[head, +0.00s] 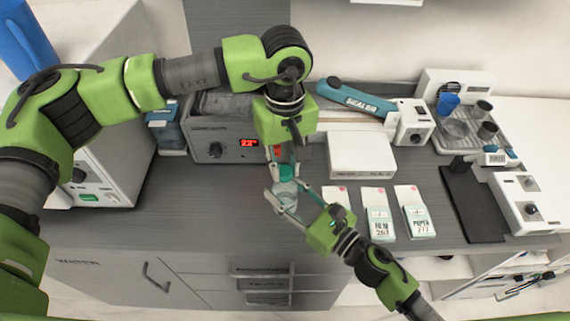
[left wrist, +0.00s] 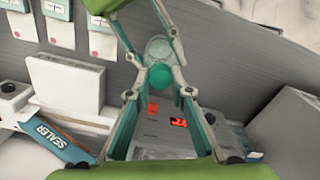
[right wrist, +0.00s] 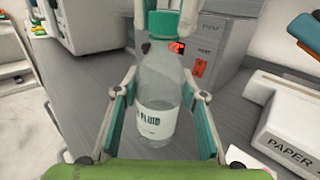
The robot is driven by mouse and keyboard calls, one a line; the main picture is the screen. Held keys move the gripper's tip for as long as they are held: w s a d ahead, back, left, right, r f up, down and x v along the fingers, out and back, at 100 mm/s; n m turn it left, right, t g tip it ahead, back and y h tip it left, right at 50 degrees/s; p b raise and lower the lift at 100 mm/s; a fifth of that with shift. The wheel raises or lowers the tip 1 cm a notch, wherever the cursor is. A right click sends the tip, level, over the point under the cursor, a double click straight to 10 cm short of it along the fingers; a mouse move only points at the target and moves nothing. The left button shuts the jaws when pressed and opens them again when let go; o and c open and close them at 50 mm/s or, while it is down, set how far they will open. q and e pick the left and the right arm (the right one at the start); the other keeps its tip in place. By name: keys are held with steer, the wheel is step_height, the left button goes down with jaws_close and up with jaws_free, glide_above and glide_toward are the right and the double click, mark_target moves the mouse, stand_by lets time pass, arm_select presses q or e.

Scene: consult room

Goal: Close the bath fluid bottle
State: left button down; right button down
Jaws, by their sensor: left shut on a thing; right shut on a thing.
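The bath fluid bottle (right wrist: 157,95) is clear, with a white label reading "FLUID", and stands upright near the counter's front edge. Its green cap (right wrist: 163,23) sits at the top of the neck; I cannot tell how tightly it is seated. In the head view, the bottle (head: 284,192) is small and partly covered by fingers. My left gripper (head: 286,170) reaches down from above and is shut on the cap, which also shows between its fingers in the left wrist view (left wrist: 160,77). My right gripper (head: 281,196) comes from the front right and is shut around the bottle's body.
A bath unit (head: 218,150) with a red display stands behind the bottle. A white box (head: 361,155) and a blue sealer (head: 357,98) are at the back right. Several labelled pouches (head: 378,213) lie to the right. The grey counter (head: 215,190) is clear left of the bottle.

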arm_select(q)
steer(key=c, duration=1.7)
jaws_free()
step_height(320, 180, up, 12)
steer(key=shift+r, duration=0.1)
arm_select(e)
steer(key=c, duration=1.2)
jaws_free()
steer(key=v, duration=1.2)
steer(key=shift+r, duration=0.1)
steer(key=shift+s, duration=0.1)
